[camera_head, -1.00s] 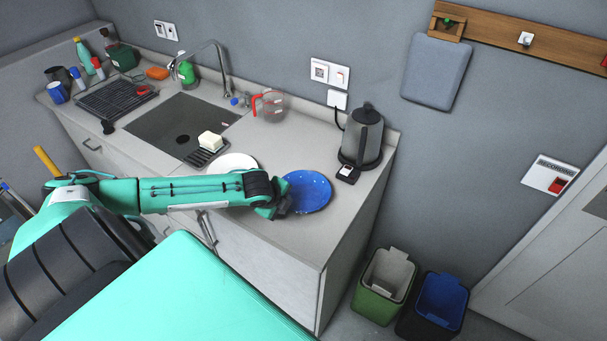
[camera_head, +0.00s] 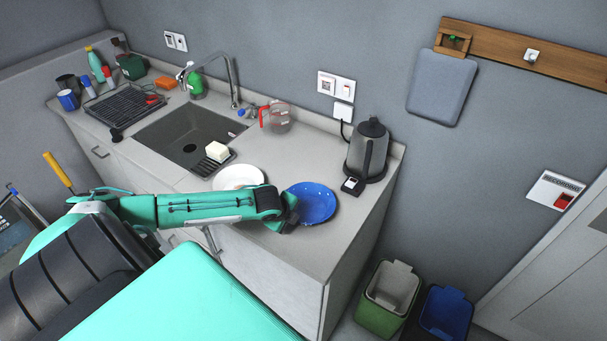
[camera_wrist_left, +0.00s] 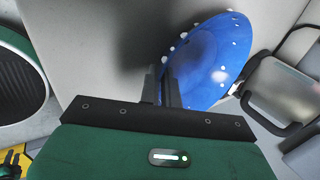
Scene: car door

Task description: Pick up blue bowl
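The blue bowl (camera_head: 316,201), shallow with white spots, is at the right front of the counter, near its edge. It also shows in the left wrist view (camera_wrist_left: 212,60). My left gripper (camera_head: 291,215) is at the bowl's left front rim. In the left wrist view its two fingers (camera_wrist_left: 162,86) are close together, with the rim between them. The gripper looks shut on the rim. Whether the bowl is clear of the counter is hard to tell. My right gripper is not in view.
A white plate (camera_head: 238,177) lies left of the bowl, partly behind my left arm. A kettle (camera_head: 367,152) stands behind the bowl on the right. The sink (camera_head: 185,140) is farther left. A green bin (camera_head: 385,300) and a blue bin (camera_head: 444,312) stand on the floor at right.

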